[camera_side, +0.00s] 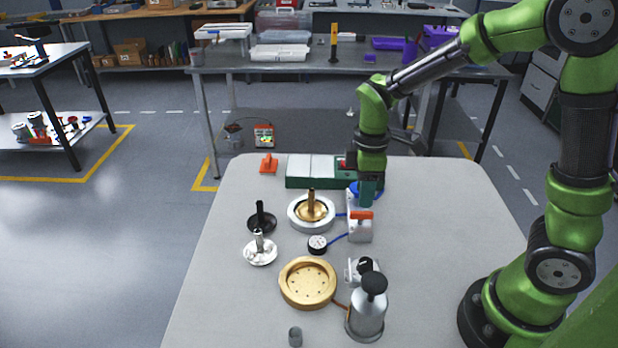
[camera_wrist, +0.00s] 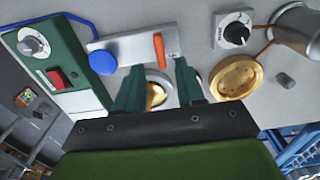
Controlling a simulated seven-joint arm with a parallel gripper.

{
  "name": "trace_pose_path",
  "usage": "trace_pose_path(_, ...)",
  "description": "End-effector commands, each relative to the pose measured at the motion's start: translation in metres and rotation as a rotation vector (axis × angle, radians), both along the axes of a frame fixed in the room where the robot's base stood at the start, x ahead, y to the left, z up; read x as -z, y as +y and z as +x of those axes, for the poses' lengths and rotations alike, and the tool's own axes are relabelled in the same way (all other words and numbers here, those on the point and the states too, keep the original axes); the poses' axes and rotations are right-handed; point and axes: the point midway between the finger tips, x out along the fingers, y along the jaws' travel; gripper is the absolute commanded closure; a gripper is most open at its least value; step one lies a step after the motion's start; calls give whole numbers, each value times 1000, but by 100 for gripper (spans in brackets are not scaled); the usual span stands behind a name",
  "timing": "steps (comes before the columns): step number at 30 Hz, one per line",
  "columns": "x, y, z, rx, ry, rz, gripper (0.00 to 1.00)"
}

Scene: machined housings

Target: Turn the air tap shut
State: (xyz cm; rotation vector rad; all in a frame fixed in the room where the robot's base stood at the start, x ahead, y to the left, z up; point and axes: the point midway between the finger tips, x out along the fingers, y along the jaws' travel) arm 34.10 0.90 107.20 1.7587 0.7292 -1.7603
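The air tap is a grey metal block (camera_side: 359,234) with an orange lever (camera_side: 361,215) on top. In the wrist view the block (camera_wrist: 127,48) runs left to right, and the orange lever (camera_wrist: 158,46) lies across it. A blue round part (camera_wrist: 103,62) sits at the block's left end. My gripper (camera_side: 366,203) points down over the tap, close above the lever. In the wrist view the two green fingers of my gripper (camera_wrist: 160,66) are apart, with the lever's near end between or just beyond their tips. Nothing is gripped. Whether a finger touches the lever cannot be told.
A green control box (camera_side: 325,183) stands behind the tap. A ring housing with a brass centre (camera_side: 298,213) and a small gauge (camera_side: 317,243) are to its left. A brass disc (camera_side: 307,283), black-knobbed dial unit (camera_side: 363,267) and grey canister (camera_side: 366,318) stand in front. The table's right side is clear.

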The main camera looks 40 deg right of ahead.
Motion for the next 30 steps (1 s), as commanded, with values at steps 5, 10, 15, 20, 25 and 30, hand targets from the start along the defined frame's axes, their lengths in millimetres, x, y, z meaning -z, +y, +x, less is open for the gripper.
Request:
trace_pose_path(5,33,0,-1,1,4,0,62)
trace_pose_path(10,50,0,0,1,2,1,62)
trace_pose_path(15,55,0,0,1,-1,1,62)
trace_pose_path(20,55,0,0,1,-1,1,62)
trace_pose_path(25,55,0,0,1,-1,1,82)
trace_pose_path(30,54,0,0,1,-1,1,100)
